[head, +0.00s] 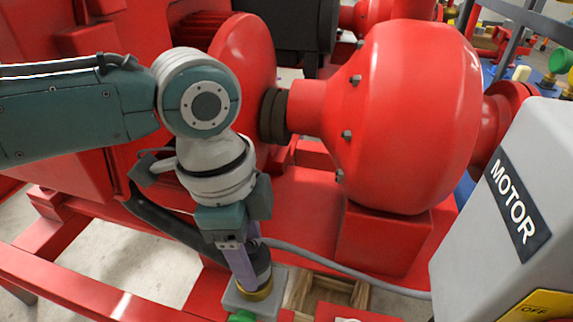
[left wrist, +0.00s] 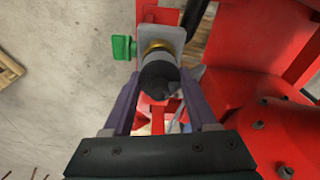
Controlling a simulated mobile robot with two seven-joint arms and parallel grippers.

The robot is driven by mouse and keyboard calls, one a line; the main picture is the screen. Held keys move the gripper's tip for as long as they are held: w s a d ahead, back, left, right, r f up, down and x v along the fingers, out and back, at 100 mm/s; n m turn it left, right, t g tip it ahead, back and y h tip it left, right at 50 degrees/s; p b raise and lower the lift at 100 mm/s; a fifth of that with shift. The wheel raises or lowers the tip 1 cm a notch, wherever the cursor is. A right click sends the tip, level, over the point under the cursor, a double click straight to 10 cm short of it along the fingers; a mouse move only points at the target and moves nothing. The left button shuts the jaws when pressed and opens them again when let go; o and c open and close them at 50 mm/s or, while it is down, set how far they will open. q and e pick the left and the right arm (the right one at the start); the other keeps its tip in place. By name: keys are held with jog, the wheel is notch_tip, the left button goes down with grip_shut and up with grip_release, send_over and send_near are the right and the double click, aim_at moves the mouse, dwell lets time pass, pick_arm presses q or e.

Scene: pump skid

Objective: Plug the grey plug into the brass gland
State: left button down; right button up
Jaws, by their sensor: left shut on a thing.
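The grey plug (head: 263,262) is between the purple fingers of my left gripper (head: 248,272), which is shut on it. In the left wrist view the plug's dark round back end (left wrist: 157,80) faces the camera. The brass gland (head: 255,293) is a ring on a light grey box (head: 236,301). In the left wrist view the brass gland (left wrist: 156,47) shows just beyond the plug, roughly in line with it. The plug's front meets or nearly meets the gland; I cannot tell how deep it sits. My right gripper is not in view.
A green handle (left wrist: 122,48) sticks out beside the grey box. A grey cable (head: 340,265) runs right across the red skid. A large red pump housing (head: 415,110) and a grey MOTOR box (head: 520,190) stand at the right. Red frame rails (head: 75,270) lie at left.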

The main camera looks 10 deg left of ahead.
pick_arm(q)
jog(key=shift+f+b, duration=0.3)
jog(key=shift+f, duration=0.25)
jog(key=shift+c, duration=0.6)
grip_release()
jog(key=shift+r, duration=0.1)
